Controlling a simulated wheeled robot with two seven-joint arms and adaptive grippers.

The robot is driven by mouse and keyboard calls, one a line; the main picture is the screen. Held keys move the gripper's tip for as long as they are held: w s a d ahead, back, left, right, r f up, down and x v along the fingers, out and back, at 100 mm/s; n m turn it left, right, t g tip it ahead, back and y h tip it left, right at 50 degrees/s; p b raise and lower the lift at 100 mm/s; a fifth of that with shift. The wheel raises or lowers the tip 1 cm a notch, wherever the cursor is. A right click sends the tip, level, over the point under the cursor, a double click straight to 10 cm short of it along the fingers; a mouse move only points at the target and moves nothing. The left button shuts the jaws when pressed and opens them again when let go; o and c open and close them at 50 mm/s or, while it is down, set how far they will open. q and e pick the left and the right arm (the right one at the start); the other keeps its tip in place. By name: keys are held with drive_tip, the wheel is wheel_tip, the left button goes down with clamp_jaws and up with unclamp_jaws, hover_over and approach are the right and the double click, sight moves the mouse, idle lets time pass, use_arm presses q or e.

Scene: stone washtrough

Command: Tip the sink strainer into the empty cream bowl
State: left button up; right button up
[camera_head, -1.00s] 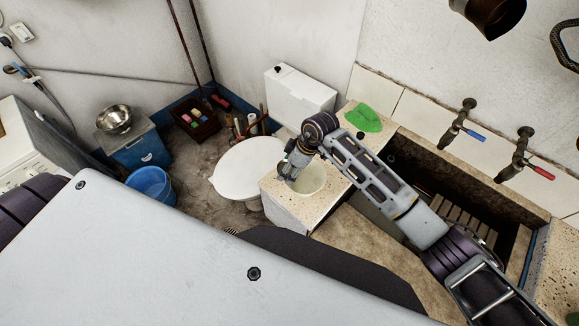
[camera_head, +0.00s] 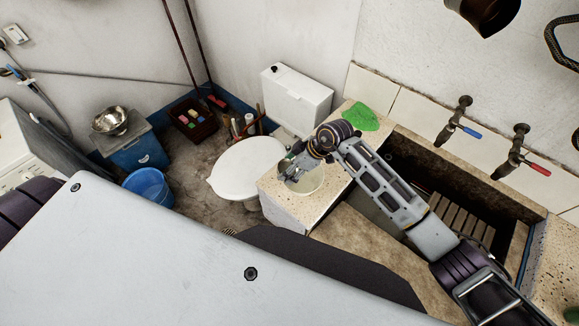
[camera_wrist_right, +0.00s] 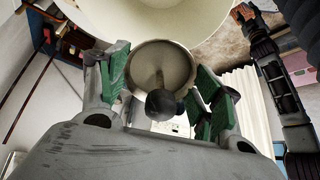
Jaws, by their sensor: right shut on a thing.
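My right gripper (camera_head: 291,171) is tilted over the cream bowl (camera_head: 312,183), which stands on the speckled stone ledge beside the trough. In the right wrist view the green-padded gripper (camera_wrist_right: 160,88) is shut on the sink strainer (camera_wrist_right: 160,62). The strainer is a round, pale, shallow cup with a dark knob on its stem. The bowl's cream wall (camera_wrist_right: 205,20) fills the top of that view, close beyond the strainer. In the head view the strainer is too small and covered to make out. I cannot tell whether anything is falling from it. My left gripper is out of view.
The stone trough (camera_head: 420,180) with a slatted wooden rack (camera_head: 463,216) lies to the right, below two taps. A green cloth (camera_head: 360,117) lies on the ledge behind the bowl. A white toilet (camera_head: 247,168) stands left of the ledge. A blue bucket (camera_head: 148,186) is farther left.

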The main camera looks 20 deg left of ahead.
drive_tip(key=shift+d, duration=0.1)
idle(0.7)
drive_tip(key=shift+w+d+r+y, duration=0.1)
drive_tip(key=shift+d+y, duration=0.4)
drive_tip(key=shift+y, duration=0.5)
drive_tip(key=shift+d, duration=0.1)
drive_tip(key=shift+d+y+b, duration=0.2)
drive_tip(key=shift+y+b, duration=0.1)
drive_tip(key=shift+y, duration=0.2)
drive_tip(key=shift+d+r+g+y, duration=0.1)
drive_tip(key=shift+d+g+y, duration=0.2)
drive_tip(key=shift+y, duration=0.1)
drive_tip(key=shift+w+r, duration=0.1)
drive_tip(key=shift+d+y+b, duration=0.1)
drive_tip(key=shift+y+b, duration=0.2)
drive_tip(key=shift+b, duration=0.05)
drive_tip(key=shift+d+y+b, duration=0.35)
drive_tip(key=shift+y+b, duration=0.15)
drive_tip(key=shift+y, duration=0.2)
